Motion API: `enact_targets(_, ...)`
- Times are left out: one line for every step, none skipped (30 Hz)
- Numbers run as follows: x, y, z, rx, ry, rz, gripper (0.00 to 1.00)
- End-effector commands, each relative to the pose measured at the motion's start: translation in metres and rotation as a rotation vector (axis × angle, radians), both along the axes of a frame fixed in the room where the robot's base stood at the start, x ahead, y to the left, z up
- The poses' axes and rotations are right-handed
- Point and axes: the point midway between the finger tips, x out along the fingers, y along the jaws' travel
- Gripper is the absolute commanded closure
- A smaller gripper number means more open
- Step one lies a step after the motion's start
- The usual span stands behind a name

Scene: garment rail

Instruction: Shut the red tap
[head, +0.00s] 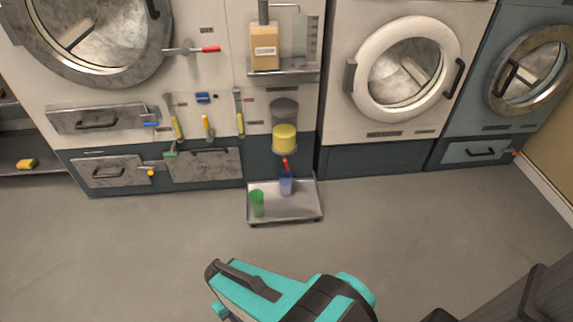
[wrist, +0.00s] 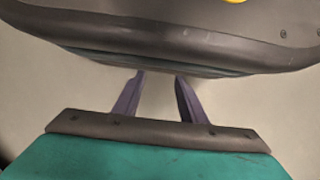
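A small red tap (head: 286,164) sits in the head view under a clear cylinder with yellow contents (head: 285,137), above a blue cup (head: 286,185) in a metal tray (head: 290,211). Its handle position is too small to tell. A red-handled lever (head: 208,49) also sticks out beside the left round door. My gripper (wrist: 160,76) shows in the wrist view as two purple fingers, apart with nothing between them. My teal arm is low in the head view, well short of the tap; the fingers are not visible there. The wrist view does not show the red tap.
A green cup (head: 257,203) stands in the tray. Yellow-handled valves (head: 209,127) and drawers (head: 206,165) are left of the cylinder. A white-rimmed door (head: 407,32) is at right. A shelf with a carton (head: 265,47) is above. The grey floor (head: 160,240) is largely clear.

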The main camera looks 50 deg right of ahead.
Motion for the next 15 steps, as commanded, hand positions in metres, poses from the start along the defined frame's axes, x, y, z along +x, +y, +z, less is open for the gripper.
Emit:
enact_targets(0.001, -0.001, -0.001, -0.001, -0.004, -0.002, 0.62)
enact_targets(0.002, -0.002, -0.002, -0.003, -0.008, -0.003, 0.62)
enact_targets(0.005, -0.003, -0.003, -0.005, -0.016, -0.007, 0.62)
enact_targets(0.007, -0.005, -0.005, -0.008, -0.025, -0.010, 0.62)
enact_targets(0.010, -0.008, -0.006, -0.012, -0.036, -0.015, 0.62)
enact_targets(0.015, -0.011, -0.010, -0.018, -0.055, -0.022, 0.62)
enact_targets(0.020, -0.016, -0.012, -0.023, -0.072, -0.029, 0.62)
enact_targets(0.025, -0.021, -0.015, -0.029, -0.093, -0.037, 0.62)
enact_targets(0.034, -0.028, -0.019, -0.040, -0.123, -0.046, 0.62)
enact_targets(0.041, -0.034, -0.023, -0.048, -0.149, -0.057, 0.62)
enact_targets(0.048, -0.041, -0.026, -0.058, -0.178, -0.067, 0.62)
enact_targets(0.059, -0.051, -0.031, -0.073, -0.219, -0.081, 0.62)
enact_targets(0.068, -0.059, -0.034, -0.085, -0.253, -0.094, 0.62)
enact_targets(0.077, -0.068, -0.037, -0.097, -0.287, -0.105, 0.62)
enact_targets(0.089, -0.080, -0.040, -0.114, -0.335, -0.119, 0.62)
